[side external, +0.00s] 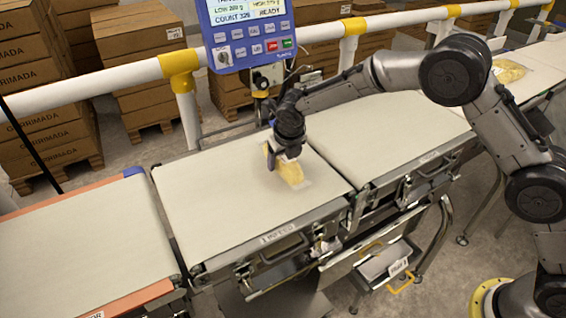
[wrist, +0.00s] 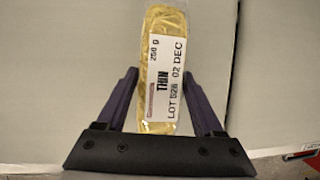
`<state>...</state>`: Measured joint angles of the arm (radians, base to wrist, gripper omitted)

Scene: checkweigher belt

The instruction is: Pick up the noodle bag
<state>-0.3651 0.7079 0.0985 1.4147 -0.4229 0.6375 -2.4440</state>
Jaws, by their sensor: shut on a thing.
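The noodle bag (side external: 290,173) is a clear pack of yellow noodles on the middle belt in the side view. In the wrist view the bag (wrist: 163,50) carries a white label reading "THIN", "250 g" and "LOT 528 02 DEC". My gripper (side external: 284,158) is over the bag in the side view, with its fingers around it. In the wrist view my gripper (wrist: 165,108) has one dark finger on each side of the bag's near end. It is shut on the bag. The bag's underside is hidden, and I cannot tell whether it is clear of the belt.
The middle belt (side external: 215,210) is otherwise bare. Another belt (side external: 390,130) adjoins on the right, and an orange-edged belt (side external: 80,245) lies left. A blue control panel (side external: 245,35) and a white-and-yellow rail (side external: 130,73) stand behind. Another yellow bag (side external: 508,71) lies at the far right.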

